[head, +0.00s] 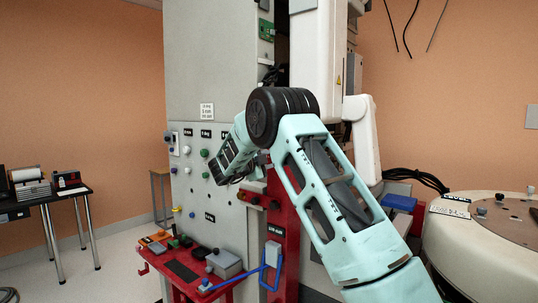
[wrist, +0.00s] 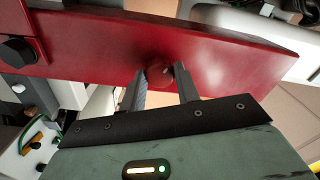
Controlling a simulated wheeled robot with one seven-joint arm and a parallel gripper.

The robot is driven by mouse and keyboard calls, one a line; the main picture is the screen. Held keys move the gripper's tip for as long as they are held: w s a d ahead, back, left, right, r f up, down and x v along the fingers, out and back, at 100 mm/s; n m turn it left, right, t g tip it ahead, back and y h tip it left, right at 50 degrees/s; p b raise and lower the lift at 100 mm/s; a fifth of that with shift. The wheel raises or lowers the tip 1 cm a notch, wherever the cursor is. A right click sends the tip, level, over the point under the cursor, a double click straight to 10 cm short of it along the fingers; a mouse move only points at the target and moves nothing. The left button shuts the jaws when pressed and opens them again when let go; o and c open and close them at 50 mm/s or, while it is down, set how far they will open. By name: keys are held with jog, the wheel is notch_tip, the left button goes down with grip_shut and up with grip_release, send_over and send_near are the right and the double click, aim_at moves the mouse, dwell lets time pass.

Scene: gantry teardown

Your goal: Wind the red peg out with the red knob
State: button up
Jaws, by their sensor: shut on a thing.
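The red knob (wrist: 159,77) is a small round red piece on the face of a red beam (wrist: 100,48) in the wrist view. My gripper (wrist: 160,80) is shut on it, with one dark finger on each side. In the head view, my gripper end (head: 222,172) reaches in front of the grey panel, close to the red upright. The knob cannot be made out in the head view. I cannot pick out the red peg in either view.
The grey cabinet (head: 205,70) carries several coloured knobs. A red shelf (head: 185,270) with tools and a grey box (head: 223,262) juts out below. A round cream table (head: 450,235) stands right; open floor lies left.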

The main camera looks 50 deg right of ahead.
jog(key=n+p, duration=0.8)
jog(key=n, duration=0.2)
jog(key=shift+a+n, duration=0.1)
jog(key=shift+n, duration=0.2)
jog(key=shift+f+p, duration=0.15)
jog(key=shift+p, duration=0.2)
jog(key=o, duration=1)
jog(key=shift+c, duration=0.2)
jog(key=s+a+b, duration=0.1)
jog(key=a+b, duration=0.4)
jog(key=a, duration=1.2)
jog(key=shift+s+a, duration=0.15)
jog(key=shift+s, duration=0.05)
